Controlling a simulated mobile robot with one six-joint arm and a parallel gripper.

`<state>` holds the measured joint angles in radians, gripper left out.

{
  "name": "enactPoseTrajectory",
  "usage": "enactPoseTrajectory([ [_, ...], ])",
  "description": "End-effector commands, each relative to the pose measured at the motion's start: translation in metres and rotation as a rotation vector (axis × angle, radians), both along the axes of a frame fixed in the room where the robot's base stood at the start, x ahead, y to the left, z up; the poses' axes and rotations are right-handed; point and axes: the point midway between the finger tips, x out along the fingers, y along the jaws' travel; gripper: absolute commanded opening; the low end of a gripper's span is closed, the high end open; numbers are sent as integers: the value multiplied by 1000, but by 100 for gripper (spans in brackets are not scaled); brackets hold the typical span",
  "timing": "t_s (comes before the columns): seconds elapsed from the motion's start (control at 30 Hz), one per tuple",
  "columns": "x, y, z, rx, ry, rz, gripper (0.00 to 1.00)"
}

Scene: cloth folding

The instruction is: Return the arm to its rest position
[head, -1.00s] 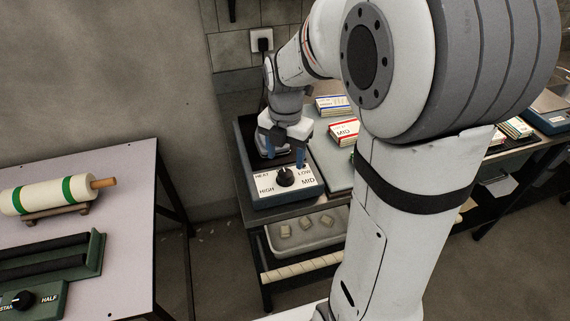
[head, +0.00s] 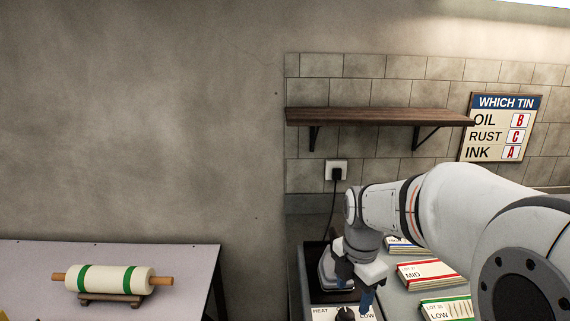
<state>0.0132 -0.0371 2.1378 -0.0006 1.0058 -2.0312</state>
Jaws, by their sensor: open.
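My arm (head: 440,205) reaches in from the right side of the head view, bent down at the wrist. The dark dial (head: 345,314) is directly below the fingers, partly cut off by the lower edge. I cannot tell whether the fingers touch the dial. A grey iron-like object (head: 327,271) sits just behind and left of the gripper, partly hidden by it.
Folded cloth stacks labelled MID (head: 432,274) and LOW (head: 446,309) lie right of the gripper, beneath my arm. A wooden shelf (head: 380,116) and a WHICH TIN sign (head: 500,128) are on the wall above. A roller (head: 115,280) rests on the left table (head: 190,260).

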Motion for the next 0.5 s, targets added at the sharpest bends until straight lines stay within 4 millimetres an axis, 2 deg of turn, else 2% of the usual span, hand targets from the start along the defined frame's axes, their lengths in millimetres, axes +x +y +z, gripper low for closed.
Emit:
enactPoseTrajectory([
  [0.2,-35,1,10,32,-55,-518,58],
  [0.5,-81,3,13,121,-112,-1236,58],
])
